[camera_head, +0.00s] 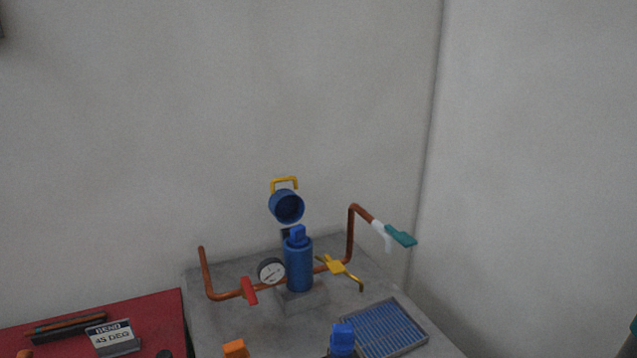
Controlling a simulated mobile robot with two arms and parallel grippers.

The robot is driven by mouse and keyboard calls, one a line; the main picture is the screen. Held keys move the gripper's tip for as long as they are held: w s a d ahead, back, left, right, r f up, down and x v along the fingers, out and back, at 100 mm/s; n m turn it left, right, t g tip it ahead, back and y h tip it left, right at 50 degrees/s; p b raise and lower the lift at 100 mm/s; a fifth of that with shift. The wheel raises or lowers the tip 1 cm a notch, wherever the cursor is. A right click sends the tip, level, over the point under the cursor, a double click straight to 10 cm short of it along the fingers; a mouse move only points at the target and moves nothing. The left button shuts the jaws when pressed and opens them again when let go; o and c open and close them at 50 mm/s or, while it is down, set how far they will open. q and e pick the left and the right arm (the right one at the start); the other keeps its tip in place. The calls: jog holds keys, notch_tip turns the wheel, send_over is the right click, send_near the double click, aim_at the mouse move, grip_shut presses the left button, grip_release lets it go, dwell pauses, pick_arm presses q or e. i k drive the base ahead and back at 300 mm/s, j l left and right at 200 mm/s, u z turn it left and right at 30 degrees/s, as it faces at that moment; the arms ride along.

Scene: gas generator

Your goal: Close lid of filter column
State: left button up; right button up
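The filter column (299,265) is an upright blue cylinder on the grey table, among copper pipes. Its round blue lid (287,206) is swung up and open, above and behind the column's top, with the hollow underside facing forward. A yellow handle (285,182) sits at the lid's upper edge. A blue block-shaped piece (298,234) sticks up from the column's top.
A pressure gauge (271,271), red handle (249,291), yellow valve handle (336,265) and teal handle (400,235) surround the column. A blue-striped tray (391,327), orange block (235,348) and blue block (342,336) are in front. A red table (155,308) is left.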

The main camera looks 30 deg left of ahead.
aim_at(288, 208)
jog(key=u, duration=1.25)
